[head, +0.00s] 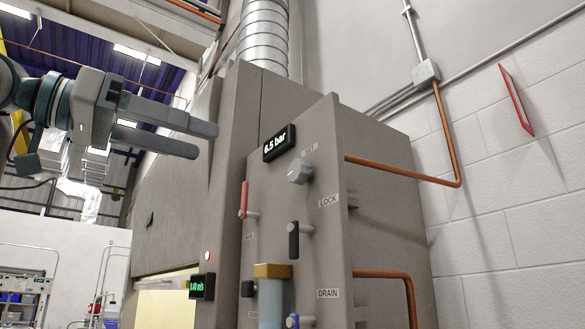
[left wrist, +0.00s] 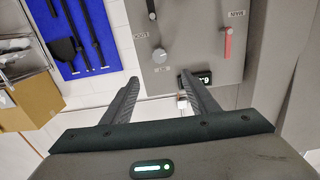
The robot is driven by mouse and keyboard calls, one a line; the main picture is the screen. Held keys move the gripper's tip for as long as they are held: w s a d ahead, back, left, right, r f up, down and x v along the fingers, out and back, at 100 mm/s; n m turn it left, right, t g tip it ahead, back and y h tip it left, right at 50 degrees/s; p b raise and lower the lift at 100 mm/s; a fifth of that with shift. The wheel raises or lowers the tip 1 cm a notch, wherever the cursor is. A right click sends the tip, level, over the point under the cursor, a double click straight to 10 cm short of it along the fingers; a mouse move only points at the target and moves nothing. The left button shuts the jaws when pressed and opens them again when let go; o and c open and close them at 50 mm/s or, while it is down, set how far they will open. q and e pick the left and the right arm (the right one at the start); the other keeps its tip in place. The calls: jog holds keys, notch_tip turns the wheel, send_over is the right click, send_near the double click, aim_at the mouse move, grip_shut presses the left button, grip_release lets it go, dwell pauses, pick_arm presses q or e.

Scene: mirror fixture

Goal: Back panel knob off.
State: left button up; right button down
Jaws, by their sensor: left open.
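A grey panel (head: 322,228) carries a round grey knob (head: 299,171) near its top, beside a small label. The knob also shows in the left wrist view (left wrist: 159,55), where the panel appears upside down. Its pointer setting is too small to read surely. I cannot tell whether this face is the back panel. My left gripper (head: 207,141) is open and empty, up and left of the knob in the head view and apart from the panel. In the left wrist view its fingers (left wrist: 160,84) point toward the panel, with the knob beyond the tips. My right gripper is out of view.
A lit display reading 6.5 bar (head: 280,143) sits above the knob. A red lever (head: 244,200) and a black lever (head: 293,240) stick out nearby. Copper pipes (head: 405,172) run off right. A red-edged flat plate (head: 516,98) juts from the wall.

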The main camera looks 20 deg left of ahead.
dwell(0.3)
pick_arm(q)
jog(key=p, duration=0.4)
send_near(294, 169)
jog(key=x, duration=0.7)
jog(key=shift+w+d+r, duration=0.1)
jog(key=shift+w+d, duration=0.05)
jog(key=shift+w, duration=0.1)
jog(key=shift+w+d, duration=0.25)
jog(key=shift+w, duration=0.15)
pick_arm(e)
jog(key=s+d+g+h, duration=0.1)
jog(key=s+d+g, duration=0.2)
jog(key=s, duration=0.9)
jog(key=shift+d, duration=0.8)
pick_arm(q)
jog(key=shift+c, duration=0.2)
jog(key=c, duration=1)
